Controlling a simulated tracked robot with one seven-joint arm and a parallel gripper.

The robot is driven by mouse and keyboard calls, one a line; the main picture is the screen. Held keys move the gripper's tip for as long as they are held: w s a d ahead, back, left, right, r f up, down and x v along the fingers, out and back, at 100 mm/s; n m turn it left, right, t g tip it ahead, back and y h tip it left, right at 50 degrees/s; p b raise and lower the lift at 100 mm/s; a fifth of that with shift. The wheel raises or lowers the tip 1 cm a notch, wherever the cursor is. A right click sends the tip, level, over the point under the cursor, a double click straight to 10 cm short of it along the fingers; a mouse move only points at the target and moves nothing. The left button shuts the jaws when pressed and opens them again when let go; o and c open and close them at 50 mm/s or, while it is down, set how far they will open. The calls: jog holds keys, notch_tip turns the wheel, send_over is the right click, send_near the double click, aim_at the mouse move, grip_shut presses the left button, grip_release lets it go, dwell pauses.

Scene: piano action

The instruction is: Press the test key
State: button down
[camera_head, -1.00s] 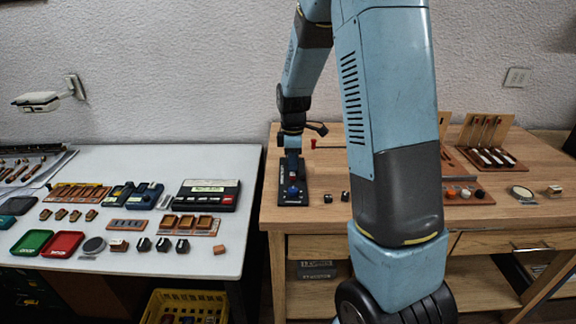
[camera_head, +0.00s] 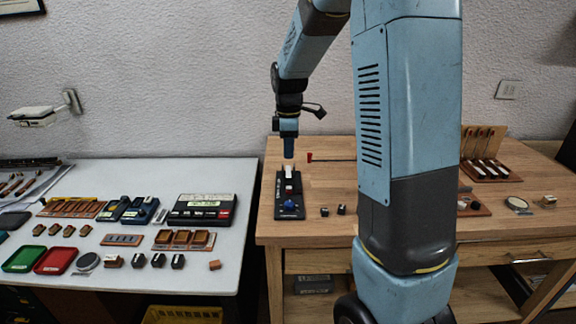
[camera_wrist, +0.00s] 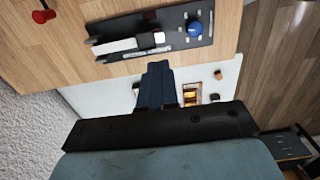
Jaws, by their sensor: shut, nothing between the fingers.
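The test key unit is a dark base (camera_head: 290,210) on the wooden table, with a white key (camera_head: 289,174), a small red part and a blue knob (camera_head: 289,204). In the wrist view the same base (camera_wrist: 176,42) lies near the top, with its white key (camera_wrist: 115,47) and blue knob (camera_wrist: 193,28). My gripper (camera_head: 288,156) is shut and empty, pointing down above the far, white-key end of the unit. In the wrist view its fingertips (camera_wrist: 157,66) appear just below the base, apart from it. The exact height gap is hard to tell.
Two small dark blocks (camera_head: 333,210) stand right of the unit. The white table (camera_head: 225,235) at left holds trays and parts. My arm hides part of the wooden table.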

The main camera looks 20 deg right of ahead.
jog(key=shift+r, duration=2.45)
jog(key=s+r+m+t, duration=0.2)
jog(key=s+r+m, duration=0.1)
jog(key=s, duration=0.6)
jog(key=s+r+m+t, duration=0.1)
jog(key=s+r+m, duration=0.1)
jog(key=s+m, duration=0.4)
jog(key=s+a+r+m+t, duration=0.1)
jog(key=s+m, duration=0.4)
jog(key=s, duration=0.8)
jog(key=shift+r+t, duration=0.8)
jog(key=shift+r, duration=0.55)
jog(key=shift+a, duration=0.1)
